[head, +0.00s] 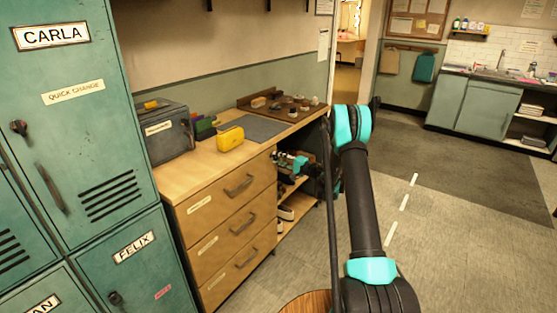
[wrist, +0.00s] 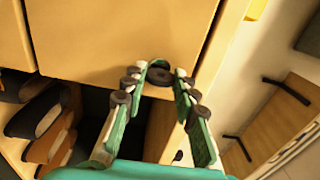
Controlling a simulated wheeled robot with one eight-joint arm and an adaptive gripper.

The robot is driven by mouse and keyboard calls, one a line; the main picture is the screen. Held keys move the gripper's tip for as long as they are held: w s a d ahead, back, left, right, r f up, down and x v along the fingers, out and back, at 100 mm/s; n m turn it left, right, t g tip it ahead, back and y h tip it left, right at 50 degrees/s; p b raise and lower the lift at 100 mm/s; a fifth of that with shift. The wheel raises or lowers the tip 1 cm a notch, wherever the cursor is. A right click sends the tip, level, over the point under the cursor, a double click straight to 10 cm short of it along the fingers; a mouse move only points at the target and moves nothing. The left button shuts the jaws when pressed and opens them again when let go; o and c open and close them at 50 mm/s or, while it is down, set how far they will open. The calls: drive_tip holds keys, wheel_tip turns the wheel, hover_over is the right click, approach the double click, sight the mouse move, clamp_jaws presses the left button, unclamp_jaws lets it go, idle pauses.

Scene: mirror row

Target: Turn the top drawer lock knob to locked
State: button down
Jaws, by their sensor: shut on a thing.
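The wooden drawer unit (head: 222,208) stands left of my arm in the head view, with three stacked drawers. The top drawer (head: 230,194) looks closed, with a dark bar handle and a pale label. My gripper (head: 278,158) is at the top right of the unit, beside the top drawer. In the wrist view my gripper (wrist: 160,82) is shut on a dark round knob (wrist: 160,75) at the edge of a yellow wooden panel (wrist: 115,35). Its fingers sit on either side of the knob. The knob's lock marking cannot be made out. The knob is hidden in the head view.
Open shelves with shoes (head: 285,212) lie right of the drawers, under the worktop; shoes show in the wrist view (wrist: 45,120). The worktop holds a dark box (head: 165,130), a yellow item (head: 230,138) and a tray (head: 285,104). Green lockers (head: 85,130) stand left. Floor is clear to the right.

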drive_tip(key=c, duration=1.2)
unclamp_jaws()
drive_tip(key=v, duration=1.2)
